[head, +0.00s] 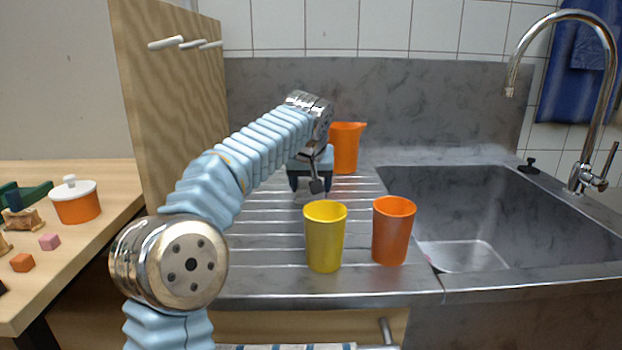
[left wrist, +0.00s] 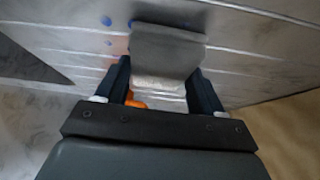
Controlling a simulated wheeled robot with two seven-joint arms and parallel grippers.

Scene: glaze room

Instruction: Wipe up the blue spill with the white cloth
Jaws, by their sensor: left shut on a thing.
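My left gripper (head: 312,188) is low over the ribbed metal drainboard, in front of the orange jug. It is shut on a flat grey piece (left wrist: 168,48), which also shows small and dark in the head view (head: 317,186). It looks grey, not white, and I cannot tell if it is the cloth. In the left wrist view the fingers (left wrist: 160,78) stand either side of it. Small blue spots of the spill (left wrist: 107,21) lie on the metal beside the piece. In the head view I cannot make out the spill. My right gripper is not in view.
A yellow cup (head: 325,237) and an orange cup (head: 393,231) stand at the drainboard's front. The orange jug (head: 346,148) stands behind. The sink (head: 460,257) is at right, a wooden panel (head: 170,110) at left. A striped cloth (head: 285,347) shows at the bottom edge.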

